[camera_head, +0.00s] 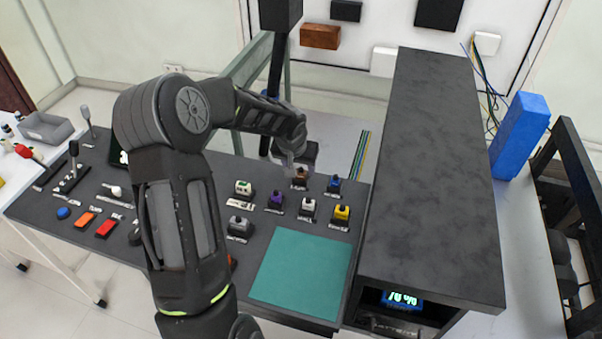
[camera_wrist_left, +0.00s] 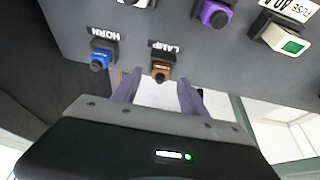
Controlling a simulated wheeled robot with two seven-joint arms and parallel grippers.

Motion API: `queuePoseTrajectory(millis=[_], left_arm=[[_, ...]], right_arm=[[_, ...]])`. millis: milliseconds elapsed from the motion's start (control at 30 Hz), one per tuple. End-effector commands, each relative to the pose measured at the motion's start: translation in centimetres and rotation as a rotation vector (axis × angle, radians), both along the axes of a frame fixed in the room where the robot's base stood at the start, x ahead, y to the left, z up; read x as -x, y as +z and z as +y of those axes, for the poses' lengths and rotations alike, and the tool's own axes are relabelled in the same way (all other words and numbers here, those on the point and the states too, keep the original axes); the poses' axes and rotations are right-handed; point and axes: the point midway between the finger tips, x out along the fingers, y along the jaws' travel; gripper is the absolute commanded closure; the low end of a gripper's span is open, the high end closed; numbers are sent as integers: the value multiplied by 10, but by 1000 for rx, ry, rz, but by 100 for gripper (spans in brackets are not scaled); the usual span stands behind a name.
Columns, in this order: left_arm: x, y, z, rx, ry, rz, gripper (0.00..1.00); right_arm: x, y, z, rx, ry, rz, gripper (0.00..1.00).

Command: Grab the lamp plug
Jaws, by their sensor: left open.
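The lamp plug (camera_head: 300,174) is a small brown block in the back row of plugs on the dark panel. In the left wrist view, the brown plug (camera_wrist_left: 160,70) sits beside a label reading LAMP, just beyond my fingertips. My left gripper (camera_head: 291,160) is open right by the lamp plug, on its far side in the head view. In the left wrist view, the two fingers (camera_wrist_left: 158,90) are apart, with the plug in line with the gap. Whether they touch it I cannot tell. My right gripper is not in view.
The blue horn plug (camera_head: 334,183) stands close to the right. Purple (camera_head: 276,199), white (camera_head: 308,206) and yellow (camera_head: 342,212) plugs stand nearer the front. A bare teal mat (camera_head: 300,275) lies in front. A tall dark cabinet (camera_head: 430,160) bounds the right side.

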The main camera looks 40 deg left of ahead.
Motion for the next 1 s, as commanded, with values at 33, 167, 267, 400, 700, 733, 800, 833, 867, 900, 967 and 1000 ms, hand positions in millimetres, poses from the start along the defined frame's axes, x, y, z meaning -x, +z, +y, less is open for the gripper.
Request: queuePoseTrajectory(millis=[33, 167, 267, 400, 700, 733, 800, 833, 867, 900, 967, 1000], left_arm=[[-2, -6, 0, 1, -1, 5, 49], [-7, -18, 3, 0, 0, 1, 49], [-8, -21, 3, -1, 0, 0, 49], [-8, -20, 3, -1, 0, 0, 49], [-8, -20, 3, -1, 0, 0, 49], [-8, -20, 3, -1, 0, 0, 49], [-8, -20, 3, -1, 0, 0, 51], [-8, -20, 3, -1, 0, 0, 53], [-8, -20, 3, -1, 0, 0, 56], [-8, -20, 3, -1, 0, 0, 59], [-8, -20, 3, -1, 0, 0, 64], [-8, -20, 3, -1, 0, 0, 67]], right_arm=[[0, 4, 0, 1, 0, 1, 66], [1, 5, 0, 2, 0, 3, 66], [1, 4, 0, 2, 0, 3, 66], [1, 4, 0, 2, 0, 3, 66], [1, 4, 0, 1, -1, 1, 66], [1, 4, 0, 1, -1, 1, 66], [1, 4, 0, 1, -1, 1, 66], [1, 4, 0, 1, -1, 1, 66], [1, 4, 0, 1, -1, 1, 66], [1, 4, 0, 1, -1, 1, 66], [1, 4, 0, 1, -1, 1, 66], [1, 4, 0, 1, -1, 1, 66]])
